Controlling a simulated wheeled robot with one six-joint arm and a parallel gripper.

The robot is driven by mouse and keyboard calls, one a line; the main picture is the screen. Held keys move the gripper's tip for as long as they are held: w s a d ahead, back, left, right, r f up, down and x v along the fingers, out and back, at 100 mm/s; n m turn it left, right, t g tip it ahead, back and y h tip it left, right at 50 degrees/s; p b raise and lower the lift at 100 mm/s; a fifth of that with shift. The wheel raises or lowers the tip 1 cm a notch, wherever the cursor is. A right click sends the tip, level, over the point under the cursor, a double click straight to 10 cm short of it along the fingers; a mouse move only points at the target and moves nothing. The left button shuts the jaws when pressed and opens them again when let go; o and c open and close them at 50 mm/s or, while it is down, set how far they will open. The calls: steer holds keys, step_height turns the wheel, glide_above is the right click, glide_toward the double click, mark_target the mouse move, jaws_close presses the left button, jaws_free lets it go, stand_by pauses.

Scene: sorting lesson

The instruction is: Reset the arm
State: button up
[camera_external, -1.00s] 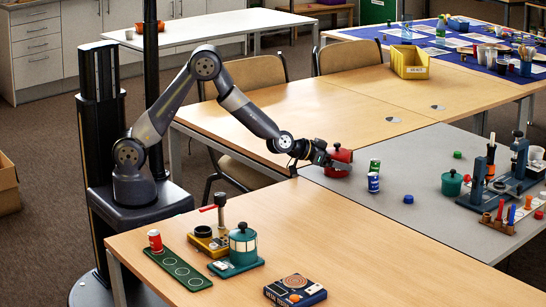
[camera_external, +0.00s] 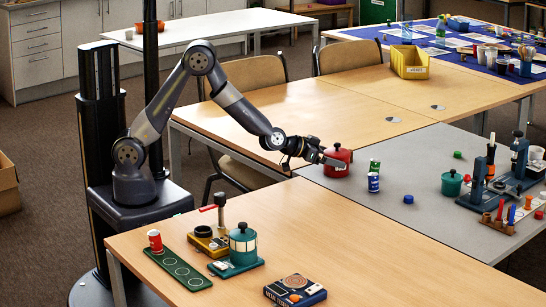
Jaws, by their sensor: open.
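My gripper (camera_external: 330,159) is at the end of my arm, which reaches from the left over the tables. Its fingers point right, in front of or beside a red pot with a knob lid (camera_external: 338,161) on the grey table (camera_external: 420,217). The jaws are open with nothing seen between them. I cannot tell from this view whether a finger touches the pot. The pot stands upright and part of its left side is hidden by the gripper.
A dark green pot (camera_external: 451,183) and a tool stand (camera_external: 520,160) are farther right. A green strip (camera_external: 178,267), a teal device (camera_external: 243,245) and a box (camera_external: 295,290) occupy the front wooden table.

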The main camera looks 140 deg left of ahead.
steer(key=v, duration=0.8)
steer(key=shift+s+d+r, duration=0.1)
steer(key=shift+s+d, duration=0.05)
steer(key=shift+d, duration=0.2)
steer(key=x, duration=1)
steer(key=shift+a+f, duration=0.25)
steer(key=shift+a, duration=0.05)
steer(key=shift+w+a, duration=0.25)
step_height(320, 180, up, 11)
steer(key=p, duration=0.4)
steer(key=w+d+r+m+t+h+b, duration=0.15)
steer(key=w+d, duration=0.25)
steer(key=d, duration=0.4)
steer(key=w+d+m+t+h+b, duration=0.1)
steer(key=w+d+m+t, duration=0.15)
steer(key=d, duration=0.55)
steer(key=w+d+r+m+t+h+b, duration=0.15)
steer(key=w+d, duration=0.25)
steer(key=d, duration=0.4)
steer(key=d+m+t+h+b, duration=0.15)
steer(key=d+m+h, duration=0.25)
steer(key=d, duration=1.5)
steer(key=s+d+f+m+h+b, duration=0.1)
steer(key=s+d+f+m+h, duration=0.1)
steer(key=s+d, duration=0.2)
steer(key=s+d+f+m+t+h+b, duration=0.1)
steer(key=s+d+f+m+h, duration=0.1)
steer(key=d, duration=0.7)
steer(key=shift+s, duration=0.85)
